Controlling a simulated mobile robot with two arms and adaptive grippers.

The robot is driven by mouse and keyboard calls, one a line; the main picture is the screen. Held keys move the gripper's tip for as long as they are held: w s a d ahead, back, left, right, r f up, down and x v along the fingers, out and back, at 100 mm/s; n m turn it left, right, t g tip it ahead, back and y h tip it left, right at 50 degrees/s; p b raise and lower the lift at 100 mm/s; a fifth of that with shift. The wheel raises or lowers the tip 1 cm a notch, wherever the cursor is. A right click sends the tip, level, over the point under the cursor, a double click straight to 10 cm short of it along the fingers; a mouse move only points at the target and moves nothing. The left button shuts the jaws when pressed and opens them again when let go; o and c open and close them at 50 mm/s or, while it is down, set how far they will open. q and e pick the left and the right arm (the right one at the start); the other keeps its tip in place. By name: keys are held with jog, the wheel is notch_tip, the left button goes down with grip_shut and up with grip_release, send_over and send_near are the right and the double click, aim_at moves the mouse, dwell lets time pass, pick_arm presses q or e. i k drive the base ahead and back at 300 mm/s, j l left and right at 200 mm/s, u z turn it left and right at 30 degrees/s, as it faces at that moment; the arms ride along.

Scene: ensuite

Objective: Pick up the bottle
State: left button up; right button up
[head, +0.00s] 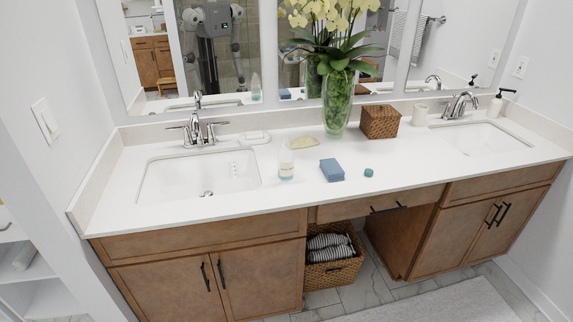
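A clear bottle (286,163) with a pale label stands upright on the white countertop (230,205), just right of the left sink. Neither of my grippers shows over the counter, and nothing touches the bottle. My body and arms appear only as a small reflection in the mirror, where the grippers cannot be made out.
A blue box (332,170) and a small teal item (368,173) lie right of the bottle. A soap dish (304,141) lies behind it. A glass flower vase (338,105), a wicker box (380,122) and a soap dispenser (498,104) stand farther back. The left faucet (197,130) rises behind the sink.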

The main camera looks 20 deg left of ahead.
aim_at(286, 159)
jog(key=i+l+u, duration=0.15)
jog(key=u, duration=0.35)
jog(key=i+l+u, duration=0.2)
jog(key=u, duration=0.3)
